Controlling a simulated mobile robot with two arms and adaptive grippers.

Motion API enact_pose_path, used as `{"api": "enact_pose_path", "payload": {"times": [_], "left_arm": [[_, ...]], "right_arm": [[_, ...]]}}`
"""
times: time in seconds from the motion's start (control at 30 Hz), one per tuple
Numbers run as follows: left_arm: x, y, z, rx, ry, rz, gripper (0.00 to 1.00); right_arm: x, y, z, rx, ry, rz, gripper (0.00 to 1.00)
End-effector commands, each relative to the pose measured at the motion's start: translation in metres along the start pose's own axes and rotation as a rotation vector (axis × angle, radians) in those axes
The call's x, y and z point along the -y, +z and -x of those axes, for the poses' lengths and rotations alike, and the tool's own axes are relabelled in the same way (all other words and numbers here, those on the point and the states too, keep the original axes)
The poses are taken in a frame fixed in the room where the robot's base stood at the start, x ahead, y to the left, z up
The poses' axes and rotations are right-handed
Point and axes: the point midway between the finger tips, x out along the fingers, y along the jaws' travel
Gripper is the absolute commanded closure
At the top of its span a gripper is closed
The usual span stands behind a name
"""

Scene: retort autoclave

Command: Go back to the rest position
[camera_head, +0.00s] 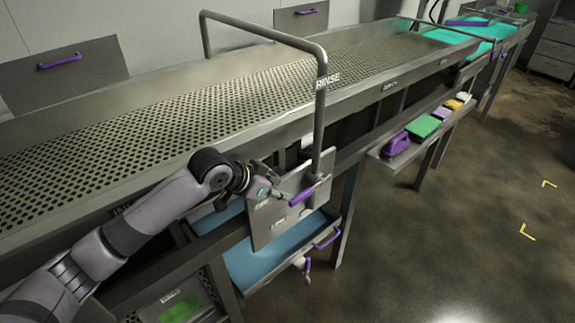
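My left arm comes in from the lower left, and my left gripper (272,190) is at a metal plate (290,215) on the front of the rinse bench. A purple handle (302,197) on this plate is right beside the fingertips. I cannot tell whether the fingers touch it or whether they are open or shut. My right gripper is not in view.
A blue basin (265,255) with a purple handle sits below. A side shelf (400,160) holds a purple item and colored blocks. The floor (460,220) at right is clear.

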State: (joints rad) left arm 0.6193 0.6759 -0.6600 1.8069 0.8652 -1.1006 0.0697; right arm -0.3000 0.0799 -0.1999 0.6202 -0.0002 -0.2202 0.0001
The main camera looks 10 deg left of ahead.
Motion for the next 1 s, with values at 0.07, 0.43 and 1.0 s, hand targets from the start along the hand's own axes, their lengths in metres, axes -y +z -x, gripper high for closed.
{"api": "enact_pose_path", "payload": {"times": [0.07,0.43,1.0], "left_arm": [[0.0,0.0,0.0,0.0,0.0,0.0,0.67],[-0.079,0.072,-0.014,0.063,0.041,0.007,0.67],[-0.147,0.251,0.068,0.326,-0.164,0.285,0.67]], "right_arm": [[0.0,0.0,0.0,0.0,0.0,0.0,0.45],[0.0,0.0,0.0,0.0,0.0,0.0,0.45],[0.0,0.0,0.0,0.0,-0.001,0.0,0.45]]}}
